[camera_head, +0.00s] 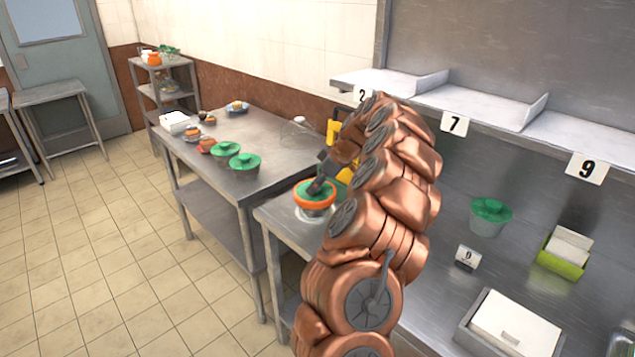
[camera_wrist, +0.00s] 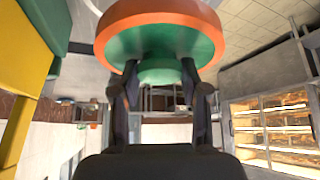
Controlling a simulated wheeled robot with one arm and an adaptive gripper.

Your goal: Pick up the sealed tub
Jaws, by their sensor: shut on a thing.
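A tub with an orange rim, a green lid and a pale lower body (camera_head: 316,201) is at the left end of the near steel counter. It fills the top of the wrist view (camera_wrist: 215,30). My gripper (camera_head: 319,186) comes down on it from above. In the wrist view my gripper's two fingers (camera_wrist: 160,80) are closed on the green middle part of its lid. A pale round shape shows under the tub; I cannot tell whether the tub touches the counter.
Another green-lidded tub (camera_head: 490,215) stands on the right counter, near a green box (camera_head: 563,253) and a white-topped tray (camera_head: 513,325). More green-lidded tubs (camera_head: 244,164) stand on the back table (camera_head: 262,128). A shelf with number cards (camera_head: 455,125) overhangs the counter. Tiled floor (camera_head: 130,265) is clear at left.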

